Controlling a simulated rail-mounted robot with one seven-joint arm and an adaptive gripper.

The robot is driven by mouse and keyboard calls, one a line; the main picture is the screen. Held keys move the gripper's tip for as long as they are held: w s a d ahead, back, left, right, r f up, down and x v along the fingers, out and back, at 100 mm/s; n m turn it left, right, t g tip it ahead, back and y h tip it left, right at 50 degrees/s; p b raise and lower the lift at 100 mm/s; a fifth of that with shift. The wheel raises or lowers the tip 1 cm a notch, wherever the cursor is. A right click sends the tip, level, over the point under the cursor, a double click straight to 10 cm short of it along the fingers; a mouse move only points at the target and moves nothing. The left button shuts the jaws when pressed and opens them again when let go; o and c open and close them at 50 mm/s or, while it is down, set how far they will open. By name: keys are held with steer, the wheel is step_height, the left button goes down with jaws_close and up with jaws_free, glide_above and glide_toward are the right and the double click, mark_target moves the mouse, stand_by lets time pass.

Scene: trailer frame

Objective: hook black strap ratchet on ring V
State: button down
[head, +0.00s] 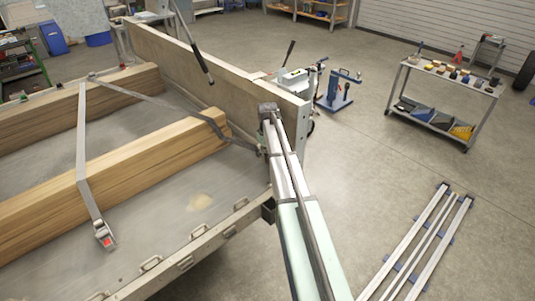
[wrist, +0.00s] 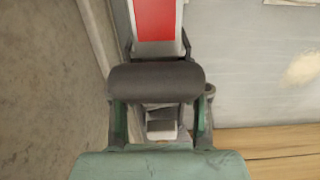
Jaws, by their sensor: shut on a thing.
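The dark strap (head: 150,99) runs from the far left across the trailer bed and over the end of the near beam. It reaches the end of my arm beside the right side board. In the wrist view, my gripper (wrist: 161,117) is shut on a ratchet (wrist: 155,20) with a red label and a dark roller (wrist: 155,83). In the head view, my arm mostly hides the gripper and the held ratchet. Metal rings sit along the near rail, one ring (head: 150,263) left of another ring (head: 240,203). No letters are readable, so I cannot tell which is V.
Two wooden beams, a near beam (head: 120,173) and a far beam (head: 50,105), lie on the bed. A grey strap (head: 81,140) crosses them, with a red-marked ratchet (head: 104,236) hanging in front. The side board (head: 200,65) stands upright. A tool cart (head: 445,95) and rails (head: 425,240) are on the right floor.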

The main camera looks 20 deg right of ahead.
mark_target(268, 175)
steer(key=shift+d+f+b, duration=0.1)
steer(key=shift+f+b, duration=2.05)
steer(key=shift+f, duration=2.5)
steer(key=shift+c, duration=2.3)
jaws_free()
